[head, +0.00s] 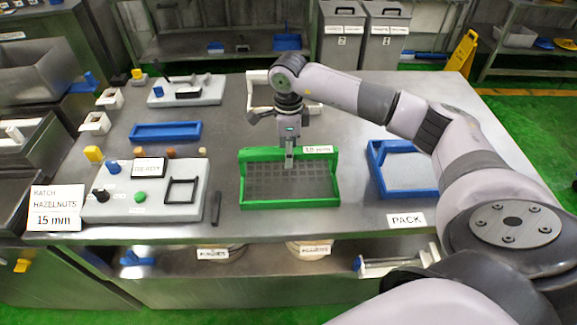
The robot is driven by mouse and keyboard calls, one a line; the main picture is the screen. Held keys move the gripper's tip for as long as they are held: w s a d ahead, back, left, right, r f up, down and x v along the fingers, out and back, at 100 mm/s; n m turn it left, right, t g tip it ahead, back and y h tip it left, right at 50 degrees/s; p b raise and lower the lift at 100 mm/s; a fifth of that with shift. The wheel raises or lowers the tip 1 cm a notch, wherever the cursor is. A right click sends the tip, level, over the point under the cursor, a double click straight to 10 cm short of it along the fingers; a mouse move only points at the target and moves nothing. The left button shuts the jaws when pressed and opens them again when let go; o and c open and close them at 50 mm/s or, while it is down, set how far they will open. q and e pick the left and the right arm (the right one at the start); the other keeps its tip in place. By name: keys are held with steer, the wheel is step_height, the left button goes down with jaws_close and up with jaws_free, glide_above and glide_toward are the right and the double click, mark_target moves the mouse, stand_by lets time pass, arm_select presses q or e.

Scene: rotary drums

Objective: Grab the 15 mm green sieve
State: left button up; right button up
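The green sieve (250,204) lies flat on the steel table, with a dark grid floor and a raised back wall labelled 15 mm. My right arm comes in from the right, and my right gripper (289,161) points down at the middle of that back wall. One finger shows in front of the green wall. The other finger is hidden, so I cannot tell whether it is closed on the wall. My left gripper is out of view.
A blue-framed tray (432,190) stands right of the sieve, by a PACK label (406,220). A control panel (145,213) and a dark bar (216,208) are to the left. A blue tray (166,131) and white brackets lie further back.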

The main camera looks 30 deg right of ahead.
steer(key=shift+f, duration=0.45)
jaws_close()
stand_by(0.3)
steer(key=shift+r, duration=0.1)
stand_by(0.4)
